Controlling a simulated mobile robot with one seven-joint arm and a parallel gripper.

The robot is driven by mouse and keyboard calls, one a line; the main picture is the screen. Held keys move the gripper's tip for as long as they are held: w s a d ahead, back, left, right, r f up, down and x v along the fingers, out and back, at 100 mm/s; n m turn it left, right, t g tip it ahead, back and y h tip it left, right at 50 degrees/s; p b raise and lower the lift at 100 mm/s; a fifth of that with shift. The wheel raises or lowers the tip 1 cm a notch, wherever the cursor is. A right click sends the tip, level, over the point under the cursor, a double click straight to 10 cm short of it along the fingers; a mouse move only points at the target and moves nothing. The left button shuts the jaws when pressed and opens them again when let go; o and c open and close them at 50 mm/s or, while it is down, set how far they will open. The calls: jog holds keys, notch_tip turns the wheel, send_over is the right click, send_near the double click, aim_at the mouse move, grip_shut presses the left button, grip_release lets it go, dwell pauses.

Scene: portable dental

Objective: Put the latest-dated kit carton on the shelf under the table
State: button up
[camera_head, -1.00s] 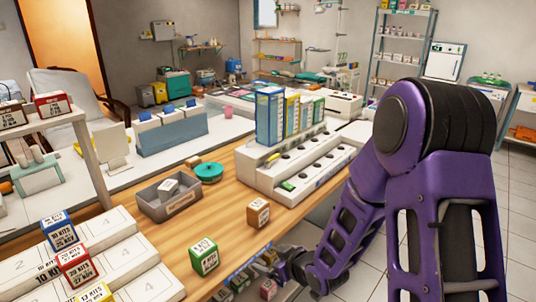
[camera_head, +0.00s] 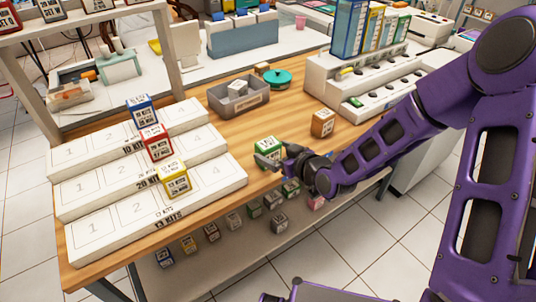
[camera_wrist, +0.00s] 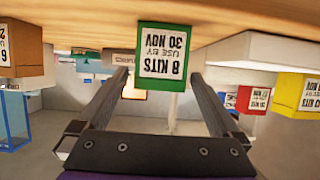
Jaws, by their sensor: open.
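A green carton (camera_head: 268,148) stands on the wooden table near its front edge. In the wrist view, where the picture is upside down, its label reads 8 kits, use by 30 Nov (camera_wrist: 166,60). My gripper (camera_head: 270,161) is open, at the carton's near side, with a finger to either side of it in the wrist view; contact is unclear. A brown carton (camera_head: 323,122) stands farther right. Blue (camera_head: 142,110), red (camera_head: 156,143) and yellow (camera_head: 174,179) cartons stand on the stepped rack. The shelf under the table (camera_head: 225,265) holds several cartons.
The white stepped rack (camera_head: 100,215) with numbered places fills the table's left. A grey bin (camera_head: 222,100) with a small box and a teal roll (camera_head: 278,79) are behind the green carton. A white stand with binders (camera_head: 350,85) is at the right.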

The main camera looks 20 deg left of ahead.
jog(key=x, duration=0.6)
jog(key=shift+w+a, duration=0.1)
jog(key=shift+a, duration=0.15)
jog(key=shift+r, duration=0.1)
jog(key=c, duration=1.4)
notch_tip(320, 180, up, 10)
jog(key=p, duration=0.1)
jog(key=d+f+m+t+h+p, duration=0.1)
jog(key=d+m+h, duration=0.2)
jog(key=d, duration=0.8)
jog(key=d+f+m+t+h+p, duration=0.1)
jog(key=d+f+m+t+h, duration=0.1)
jog(key=d, duration=0.8)
jog(key=d+f+m+t+h, duration=0.1)
jog(key=d+m+h, duration=0.4)
jog(key=d, duration=0.6)
jog(key=shift+w+d+f+t+p, duration=0.3)
jog(key=shift+f+t+p, duration=0.1)
jog(key=shift+t, duration=0.1)
